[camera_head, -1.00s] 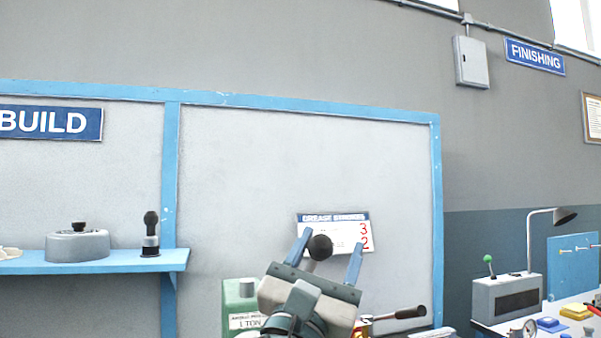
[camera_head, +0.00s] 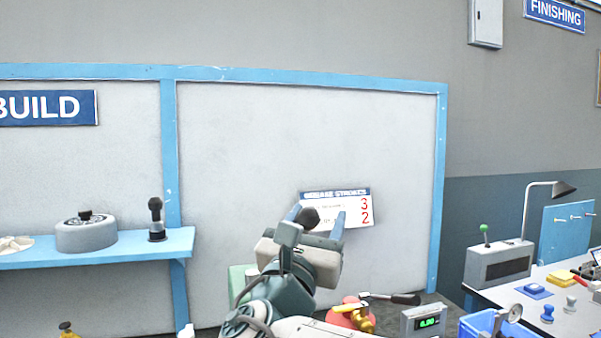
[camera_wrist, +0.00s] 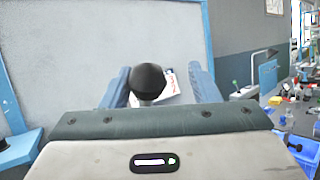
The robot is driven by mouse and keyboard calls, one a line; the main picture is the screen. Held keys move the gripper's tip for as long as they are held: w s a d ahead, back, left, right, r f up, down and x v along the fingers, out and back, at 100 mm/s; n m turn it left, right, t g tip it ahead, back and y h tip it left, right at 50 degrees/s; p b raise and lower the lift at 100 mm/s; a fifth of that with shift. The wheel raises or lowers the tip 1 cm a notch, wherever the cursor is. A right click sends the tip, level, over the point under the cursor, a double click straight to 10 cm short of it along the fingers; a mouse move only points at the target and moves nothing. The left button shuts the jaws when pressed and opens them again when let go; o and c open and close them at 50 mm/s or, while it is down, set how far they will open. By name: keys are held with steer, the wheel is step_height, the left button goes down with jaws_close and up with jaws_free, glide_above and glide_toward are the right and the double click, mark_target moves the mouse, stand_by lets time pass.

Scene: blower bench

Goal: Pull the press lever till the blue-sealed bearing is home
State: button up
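The black ball knob (camera_head: 309,217) of the press lever stands between the two blue fingers of my gripper (camera_head: 319,218). In the wrist view the knob (camera_wrist: 148,80) sits closer to the left finger, and a gap shows between it and the right finger of my gripper (camera_wrist: 162,88). The fingers are apart and not closed on the knob. The green press body (camera_head: 238,283) is mostly hidden behind my arm. The blue-sealed bearing and the press ram are not in sight.
A grease strokes card (camera_head: 350,207) hangs behind my gripper. A black-handled tool (camera_head: 392,298), a brass fitting (camera_head: 360,318) and a green-lit display box (camera_head: 424,321) are to the right. A blue bin (camera_head: 487,323) is at the lower right. A shelf (camera_head: 120,250) is at left.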

steer(key=w+a+r+n+g+y+p, duration=0.2)
steer(key=w+p, duration=0.6)
steer(key=p, duration=0.5)
steer(key=shift+a+r+n+g, duration=0.2)
steer(key=shift+r+n+g, duration=0.25)
steer(key=shift+r, duration=0.2)
steer(key=shift+d, duration=0.1)
steer(key=r+v, duration=0.1)
steer(key=v, duration=1.4)
steer(key=shift+s, duration=0.4)
steer(key=shift+f+p, duration=0.15)
steer(key=shift+p, duration=0.2)
stand_by(0.4)
